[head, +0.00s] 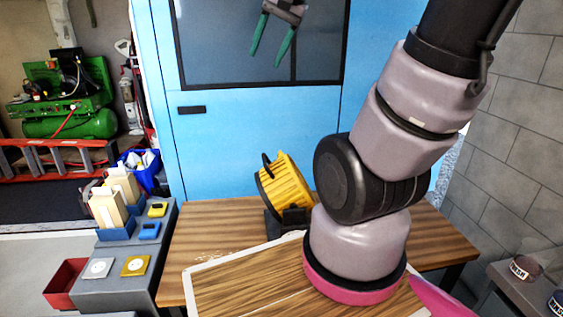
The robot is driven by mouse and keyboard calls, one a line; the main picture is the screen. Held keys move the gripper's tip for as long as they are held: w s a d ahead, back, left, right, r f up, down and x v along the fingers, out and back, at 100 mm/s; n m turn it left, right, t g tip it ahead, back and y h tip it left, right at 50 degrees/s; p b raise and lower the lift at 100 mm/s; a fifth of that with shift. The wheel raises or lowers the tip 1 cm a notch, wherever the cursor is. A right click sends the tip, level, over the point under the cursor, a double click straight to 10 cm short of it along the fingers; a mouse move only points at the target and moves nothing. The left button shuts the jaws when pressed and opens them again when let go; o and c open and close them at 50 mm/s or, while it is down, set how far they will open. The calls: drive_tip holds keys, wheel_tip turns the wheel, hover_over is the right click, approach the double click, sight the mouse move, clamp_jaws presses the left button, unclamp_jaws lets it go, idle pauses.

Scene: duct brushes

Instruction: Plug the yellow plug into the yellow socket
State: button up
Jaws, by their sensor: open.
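My gripper (268,59) hangs at the top of the head view with its two green fingers pointing down and spread apart. Nothing shows between them. A small yellow block with a dark top, seemingly the yellow plug (157,210), lies at the back of the grey stepped stand on the left. A square yellow plate, seemingly the yellow socket (135,266), lies flat at the front of that stand. Its centre is too small to make out clearly. My gripper is above and to the right of both, well apart from them.
A similar blue block (150,231) and white plate (97,268) sit on the grey stand (126,292). Blue bins with cartons (108,208) stand beside them. A yellow reel (284,186) stands on the wooden table (210,240). A red bin (66,284) is at left.

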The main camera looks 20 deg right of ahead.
drive_tip(key=w+d+f+m+g, duration=0.1)
drive_tip(key=w+d+f+m, duration=0.1)
drive_tip(key=w, duration=0.4)
drive_tip(key=w+d+f+m+g, duration=0.1)
drive_tip(key=w+d+f+m, duration=0.15)
drive_tip(key=w, duration=0.35)
drive_tip(key=m+g+y, duration=0.1)
drive_tip(key=m+g, duration=0.1)
drive_tip(key=m, duration=0.4)
hover_over(282, 154)
drive_tip(key=s+a, duration=0.2)
drive_tip(key=s, duration=0.2)
wheel_tip(282, 154, down, 16)
drive_tip(key=w+d+f+m, duration=0.1)
drive_tip(key=d+f, duration=0.2)
drive_tip(key=f, duration=0.3)
drive_tip(key=w+d+f+m+y, duration=0.1)
drive_tip(key=w+d+f+m, duration=0.1)
drive_tip(key=f, duration=0.4)
drive_tip(key=shift+w+d+f+g, duration=0.15)
drive_tip(key=shift+d+f+g, duration=0.15)
drive_tip(key=shift+d, duration=0.15)
drive_tip(key=shift+m, duration=0.25)
drive_tip(key=shift+x, duration=2.75)
